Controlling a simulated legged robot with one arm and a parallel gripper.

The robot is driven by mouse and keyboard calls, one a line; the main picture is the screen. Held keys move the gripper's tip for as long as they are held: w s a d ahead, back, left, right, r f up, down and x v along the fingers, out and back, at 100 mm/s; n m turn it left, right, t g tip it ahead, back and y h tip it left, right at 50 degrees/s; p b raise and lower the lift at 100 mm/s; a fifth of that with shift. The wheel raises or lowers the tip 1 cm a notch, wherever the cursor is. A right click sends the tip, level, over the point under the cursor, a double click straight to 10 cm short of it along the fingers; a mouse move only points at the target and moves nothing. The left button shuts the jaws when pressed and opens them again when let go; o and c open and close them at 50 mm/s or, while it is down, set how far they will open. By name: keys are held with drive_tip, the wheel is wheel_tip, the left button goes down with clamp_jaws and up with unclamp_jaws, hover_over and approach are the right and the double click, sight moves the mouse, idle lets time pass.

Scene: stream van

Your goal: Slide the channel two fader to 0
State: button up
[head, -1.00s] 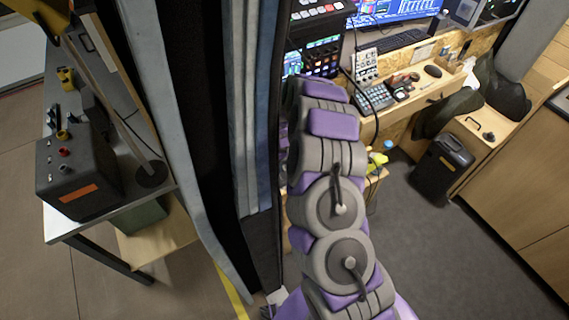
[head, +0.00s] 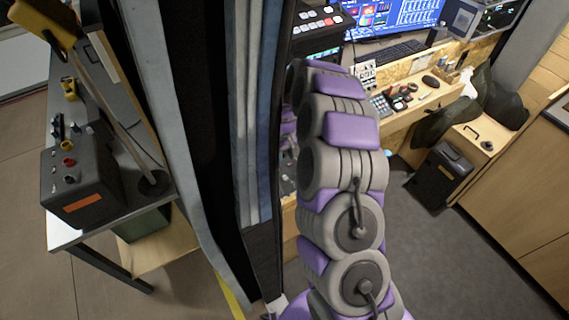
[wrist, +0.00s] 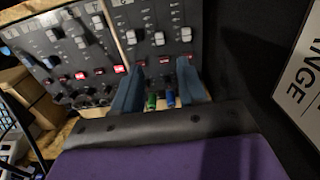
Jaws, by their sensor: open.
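The fader panel (wrist: 114,22) fills the upper left of the wrist view, dark and tilted. It carries several fader caps, with a row of red-lit buttons (wrist: 120,69) below them. One fader cap (wrist: 131,37) sits above the left fingertip and another (wrist: 186,34) above the right. A third cap (wrist: 158,38) lies between them. The channel labels are too small to read, so I cannot tell which is channel two. My gripper (wrist: 158,65) is open, its two blue-grey fingers apart in front of the panel, with nothing visibly held. My arm hides the gripper in the head view.
Green and blue knobs (wrist: 152,101) show between my fingers. A hanging curtain (head: 178,130) stands left of my arm. A desk with a keyboard (head: 390,54) and monitor lies behind. A black case (head: 440,172) stands on the floor at right, with open grey floor before it.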

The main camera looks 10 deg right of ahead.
wheel_tip(320, 180, up, 6)
drive_tip(key=shift+r+p, duration=0.15)
drive_tip(key=shift+p, duration=0.2)
idle(0.4)
